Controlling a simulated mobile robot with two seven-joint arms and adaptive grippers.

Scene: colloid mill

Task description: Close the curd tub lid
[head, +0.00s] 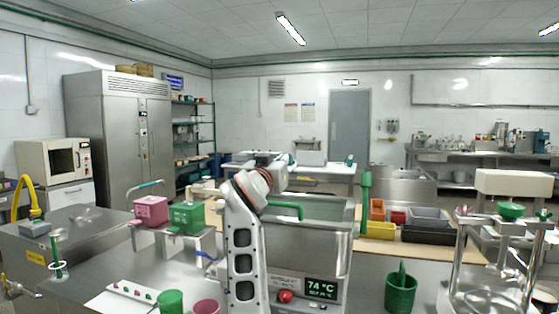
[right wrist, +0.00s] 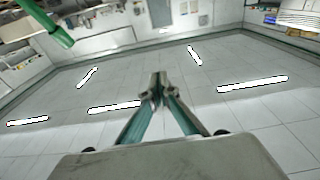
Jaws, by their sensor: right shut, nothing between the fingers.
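A steel vat (head: 323,240) with a front display reading 74 °C stands at the middle, partly hidden behind my arm. A green bar-shaped handle (head: 290,207) shows at its top. A pink lidded box (head: 151,210) and a green lidded box (head: 187,217) sit on a stand to its left. I cannot tell which container is the curd tub, or whether its lid is open. My right gripper (right wrist: 158,85) is shut and empty, with the ceiling behind it in the right wrist view. My left gripper is not in view.
A green paddle (head: 365,195) stands upright at the vat's right. Orange, yellow and grey bins (head: 428,219) lie beyond. A green basket (head: 400,292) and a metal frame machine (head: 490,290) are at the right front. A tall steel fridge (head: 118,130) stands at the back left.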

